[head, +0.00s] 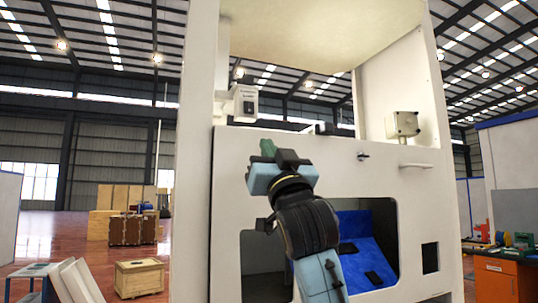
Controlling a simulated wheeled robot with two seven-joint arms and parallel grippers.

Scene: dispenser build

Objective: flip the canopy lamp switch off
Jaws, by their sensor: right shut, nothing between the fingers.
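A small pale switch box (245,103) with a dark switch face and small lettering is mounted at the left of the white dispenser cabinet, under the canopy. The lettering and the position of the switch lever are too small to read. My right gripper (268,149) points upward in front of the cabinet's front panel, below and slightly right of the switch box. Its greenish fingers are closed together and empty, apart from the box in the picture. My left gripper is not in view.
The white cabinet front (330,165) has an opening with a blue chute (357,235). A beige box (402,124) sits on the right ledge, and a handle (415,165) sticks out below it. An orange workbench (497,278) stands at right; crates (139,277) stand at left.

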